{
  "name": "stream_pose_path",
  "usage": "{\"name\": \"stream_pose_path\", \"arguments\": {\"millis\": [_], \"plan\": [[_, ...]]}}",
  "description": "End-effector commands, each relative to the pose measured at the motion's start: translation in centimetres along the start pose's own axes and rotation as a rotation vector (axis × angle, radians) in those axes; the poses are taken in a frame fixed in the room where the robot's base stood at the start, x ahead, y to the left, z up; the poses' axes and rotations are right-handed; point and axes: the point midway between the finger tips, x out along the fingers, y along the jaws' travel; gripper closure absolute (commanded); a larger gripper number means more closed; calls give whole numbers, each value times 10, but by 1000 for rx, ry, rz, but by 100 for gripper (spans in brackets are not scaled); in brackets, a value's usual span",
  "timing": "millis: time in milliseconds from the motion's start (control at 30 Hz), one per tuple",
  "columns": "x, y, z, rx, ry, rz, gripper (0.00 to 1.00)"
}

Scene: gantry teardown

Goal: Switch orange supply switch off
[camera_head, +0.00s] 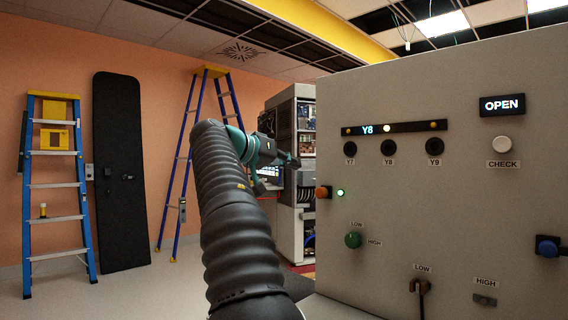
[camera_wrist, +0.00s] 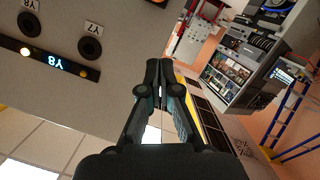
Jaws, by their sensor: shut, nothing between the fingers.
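The orange supply switch (camera_head: 323,192) is a knob at the left edge of the grey panel (camera_head: 450,210), with a lit green lamp (camera_head: 340,192) just right of it. My gripper (camera_head: 292,161) is left of the panel in the head view, above and left of the orange switch and apart from it. In the wrist view my gripper (camera_wrist: 160,70) is shut and empty. A small orange part, apparently the switch (camera_wrist: 159,3), is cut off by the top edge there.
The panel also bears a Y8 display (camera_head: 368,129), round black sockets, a green knob (camera_head: 353,239), a blue knob (camera_head: 548,246) and an OPEN sign (camera_head: 502,105). Ladders (camera_head: 62,190) and a rack (camera_head: 292,130) stand behind. There is free air left of the panel.

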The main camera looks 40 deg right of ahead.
Motion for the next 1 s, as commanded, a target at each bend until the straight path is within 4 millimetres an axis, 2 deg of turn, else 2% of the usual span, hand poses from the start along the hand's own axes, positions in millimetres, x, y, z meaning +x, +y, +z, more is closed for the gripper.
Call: {"name": "stream_pose_path", "arguments": {"millis": [200, 300, 633, 1000], "plan": [[43, 1, 0, 0, -1, 3, 100], [56, 1, 3, -1, 0, 1, 100], [61, 0, 33, -1, 0, 0, 100], [62, 0, 39, 1, 0, 0, 100]]}}
